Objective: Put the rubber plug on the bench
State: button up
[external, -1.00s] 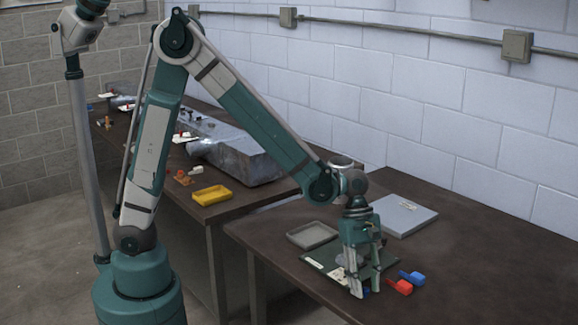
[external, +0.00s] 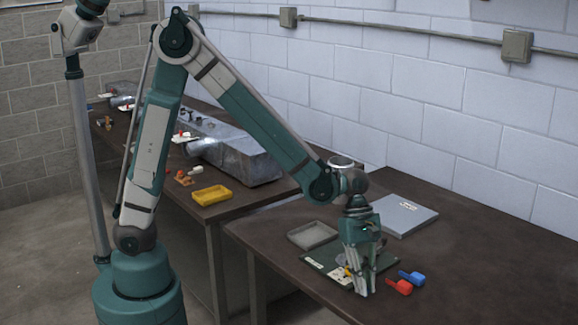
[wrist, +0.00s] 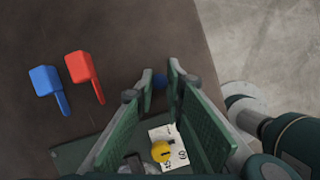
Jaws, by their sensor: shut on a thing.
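My gripper (external: 362,288) is low over the front of the dark brown bench (external: 480,265), by the near edge of a dark green mat.
A red scoop-like block (external: 399,287) and a blue one (external: 412,278) lie right of my gripper. The green mat (external: 318,262) bears a white label and a yellow round piece (wrist: 161,151). A grey tray (external: 312,235) and a grey panel (external: 404,216) lie behind. The bench's right side is clear.

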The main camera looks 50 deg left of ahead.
notch_tip(320, 180, up, 10)
jog(key=p, duration=0.2)
dwell(0.4)
jog(key=shift+f, duration=0.1)
dwell(0.8)
